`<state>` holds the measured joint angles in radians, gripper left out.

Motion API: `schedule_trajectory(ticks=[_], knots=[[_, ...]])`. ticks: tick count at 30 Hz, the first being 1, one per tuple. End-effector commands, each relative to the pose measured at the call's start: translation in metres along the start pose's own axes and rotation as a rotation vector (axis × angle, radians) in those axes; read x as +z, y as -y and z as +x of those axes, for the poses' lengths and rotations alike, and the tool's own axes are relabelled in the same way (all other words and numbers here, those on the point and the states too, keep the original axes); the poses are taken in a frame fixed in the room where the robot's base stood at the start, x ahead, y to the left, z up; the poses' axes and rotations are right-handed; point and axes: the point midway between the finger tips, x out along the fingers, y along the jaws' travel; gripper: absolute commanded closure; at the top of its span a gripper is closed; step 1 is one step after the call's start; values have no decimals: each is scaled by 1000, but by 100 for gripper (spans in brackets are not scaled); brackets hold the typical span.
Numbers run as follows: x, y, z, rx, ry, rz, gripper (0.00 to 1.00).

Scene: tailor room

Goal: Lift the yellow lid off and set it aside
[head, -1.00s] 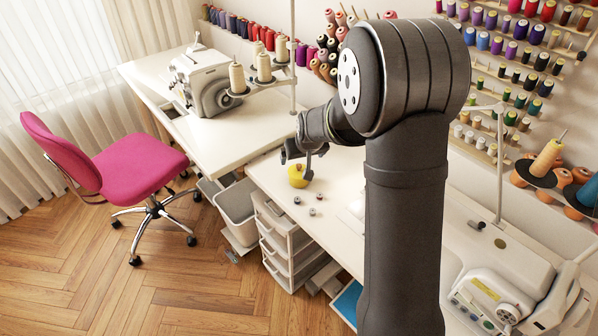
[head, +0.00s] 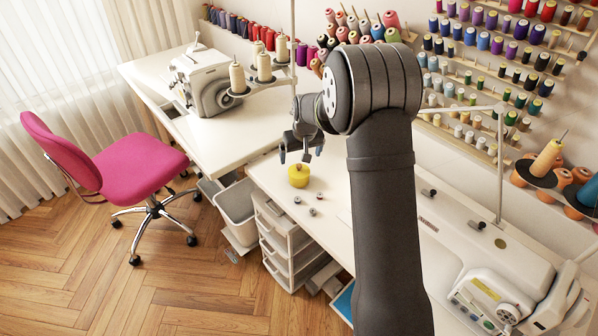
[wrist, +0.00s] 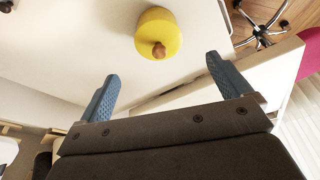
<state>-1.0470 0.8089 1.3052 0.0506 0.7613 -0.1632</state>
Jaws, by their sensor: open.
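The yellow lid (head: 298,171) sits on a squat round yellow pot near the left end of the white table; I cannot make out the seam between them. In the wrist view the yellow lid (wrist: 158,28) has a small brown knob (wrist: 159,50). My gripper (head: 295,159) is just behind and above the lid in the head view, apart from it. In the wrist view my gripper (wrist: 162,68) has its two blue fingers spread wide with nothing between them. The lid lies beyond the fingertips, roughly centred between them.
Several small grey spools (head: 312,211) lie on the table (head: 340,180) in front of the pot. A sewing machine (head: 205,80) with cone spools stands on the far-left table. Thread racks (head: 500,80) line the wall. A drawer unit (head: 290,245) stands below the table's near edge.

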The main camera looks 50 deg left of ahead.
Motion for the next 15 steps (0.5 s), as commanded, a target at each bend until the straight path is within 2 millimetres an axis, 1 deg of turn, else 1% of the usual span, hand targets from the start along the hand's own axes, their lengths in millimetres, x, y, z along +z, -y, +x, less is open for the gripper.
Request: schedule_trajectory(ticks=[1, 3, 8, 10, 15], knots=[[0, 0, 8, 0, 1, 0, 5], [-1, 0, 15, 0, -1, 0, 5], [0, 0, 24, 0, -1, 0, 5], [0, 0, 31, 0, -1, 0, 5], [1, -2, 58, 0, 1, 0, 5]])
